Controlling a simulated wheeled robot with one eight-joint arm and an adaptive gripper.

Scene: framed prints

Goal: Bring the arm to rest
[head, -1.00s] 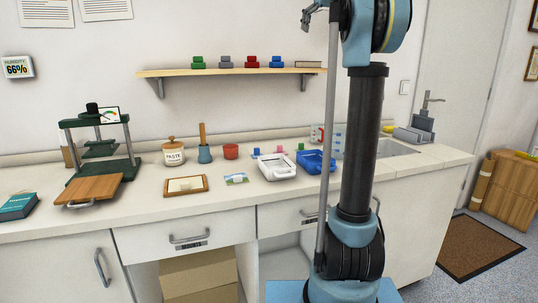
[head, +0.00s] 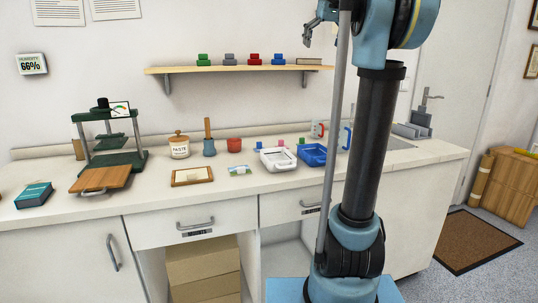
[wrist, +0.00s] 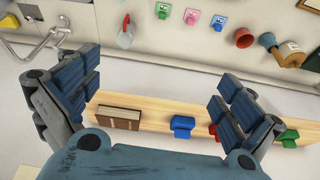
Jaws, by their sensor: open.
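My gripper (head: 320,32) is up at the top of the head view, beside my raised arm, in front of the wall above the shelf's right end. In the wrist view my gripper (wrist: 160,90) has its two blue-padded fingers spread wide, with nothing held between them. The wooden wall shelf (wrist: 155,117) lies beyond the fingers in that view, bearing a brown book (wrist: 118,118) and a blue item (wrist: 182,126). I cannot tell the exact distance from the fingers to the shelf.
The counter holds a press (head: 112,150), a paste jar (head: 179,146), a red cup (head: 234,145), a white tray (head: 279,160) and a blue tray (head: 313,155). My arm hides part of the counter. Cardboard boxes (head: 203,268) sit below; a mat (head: 468,240) lies on the floor.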

